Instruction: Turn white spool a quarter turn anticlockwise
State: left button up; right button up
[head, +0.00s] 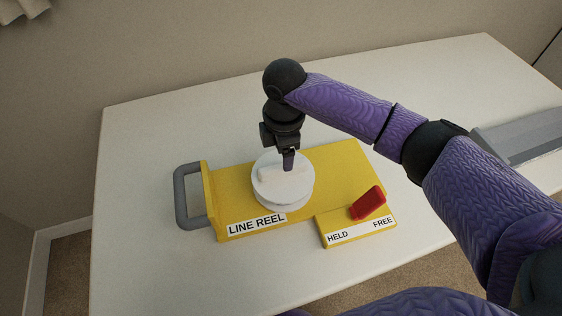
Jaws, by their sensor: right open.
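The white spool (283,194) sits flat on a yellow base (338,163) labelled LINE REEL. It has a raised white bar across its top. My right gripper (288,166) points straight down over the spool, with its fingertips at or just above the bar's far side. I cannot tell whether the fingers touch the bar. A red lever (368,203) sits on the lower right block of the base, above the words HELD and FREE. It slants with its upper end toward FREE. My left gripper is not in view.
A grey handle (185,197) stands at the base's left end. The white table (145,135) is clear around the base. A grey tray-like object (522,135) lies at the table's right edge. My right arm spans the right side of the view.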

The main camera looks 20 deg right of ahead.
aim_at(283, 176)
notch_tip(283, 176, down, 6)
jog(key=shift+r+b, duration=0.2)
jog(key=shift+b, duration=0.65)
jog(key=shift+f, duration=0.15)
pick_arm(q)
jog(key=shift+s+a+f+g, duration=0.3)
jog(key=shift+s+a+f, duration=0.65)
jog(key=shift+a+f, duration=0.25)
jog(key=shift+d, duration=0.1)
pick_arm(e)
grip_shut()
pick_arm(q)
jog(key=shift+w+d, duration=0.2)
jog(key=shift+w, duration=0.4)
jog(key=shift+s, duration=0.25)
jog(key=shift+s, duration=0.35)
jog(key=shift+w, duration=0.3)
